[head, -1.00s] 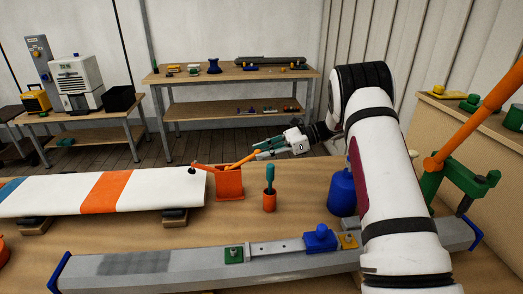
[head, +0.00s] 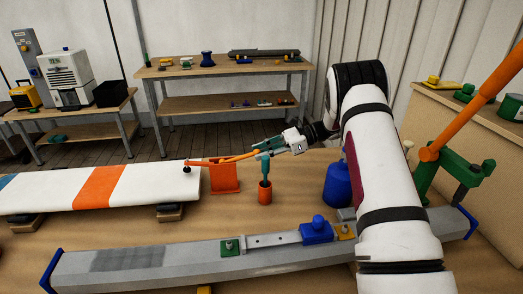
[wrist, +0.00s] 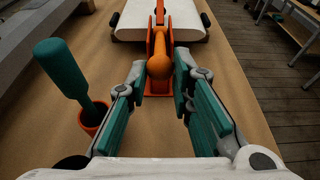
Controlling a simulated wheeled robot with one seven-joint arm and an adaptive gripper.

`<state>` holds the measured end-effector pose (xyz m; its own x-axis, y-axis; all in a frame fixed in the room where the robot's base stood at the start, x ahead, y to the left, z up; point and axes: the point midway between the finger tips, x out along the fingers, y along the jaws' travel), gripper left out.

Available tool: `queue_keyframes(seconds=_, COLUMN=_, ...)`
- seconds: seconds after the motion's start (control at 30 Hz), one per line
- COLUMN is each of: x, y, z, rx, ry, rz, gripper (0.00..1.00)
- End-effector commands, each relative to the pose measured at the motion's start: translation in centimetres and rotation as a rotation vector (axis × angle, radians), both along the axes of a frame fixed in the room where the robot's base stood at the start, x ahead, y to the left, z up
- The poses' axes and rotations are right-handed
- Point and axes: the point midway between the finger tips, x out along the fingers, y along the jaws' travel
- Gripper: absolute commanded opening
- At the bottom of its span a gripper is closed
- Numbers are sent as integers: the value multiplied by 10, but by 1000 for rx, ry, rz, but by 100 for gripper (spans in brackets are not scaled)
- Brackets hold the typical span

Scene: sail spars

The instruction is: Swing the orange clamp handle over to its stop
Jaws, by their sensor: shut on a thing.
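The orange clamp (head: 224,178) stands on the bench at the right end of the striped white board, its black-tipped arm (head: 188,168) over the board's end. Its orange handle (head: 241,156) slants up to the right toward my gripper (head: 268,146). In the wrist view the handle's rounded end (wrist: 159,67) lies between the green-padded fingers of my gripper (wrist: 161,72), which is shut on it. The clamp's base (wrist: 158,90) shows behind and below the handle end. The exact finger contact is hard to see in the head view.
An orange cup (head: 265,194) with a green-handled tool stands close beside my gripper, left of it in the wrist view (wrist: 93,119). A blue bottle (head: 339,186) stands to the right. A long grey spar (head: 190,262) lies in front. A green clamp (head: 450,172) is at far right.

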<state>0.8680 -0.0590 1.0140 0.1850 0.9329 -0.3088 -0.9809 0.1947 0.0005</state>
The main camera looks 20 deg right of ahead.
Motion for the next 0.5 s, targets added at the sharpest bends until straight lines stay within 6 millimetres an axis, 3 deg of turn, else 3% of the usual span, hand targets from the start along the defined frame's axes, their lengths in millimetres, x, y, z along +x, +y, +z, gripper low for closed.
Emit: queue_keyframes(seconds=0.5, x=0, y=-3, z=-13, rx=-3, ry=2, rz=-3, gripper=6)
